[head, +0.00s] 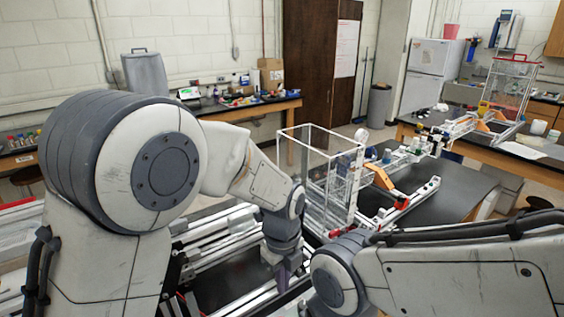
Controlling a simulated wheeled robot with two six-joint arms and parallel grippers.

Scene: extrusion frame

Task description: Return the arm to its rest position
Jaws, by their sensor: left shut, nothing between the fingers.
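My left arm reaches in from the left, large in the foreground. Its gripper (284,278) points down, shut and empty, over the silver extrusion frame (217,226). The fingers are dark and small in the picture. My right arm comes in from the right and crosses the lower right of the view. Its gripper is not in view. Part of the frame is hidden behind my left arm.
A clear box-like enclosure (318,135) with a white wire rack stands just beyond the left gripper, near the dark bench top (455,185). An orange bracket (380,176) and rails lie right of it. My two arms are close together at the lower middle.

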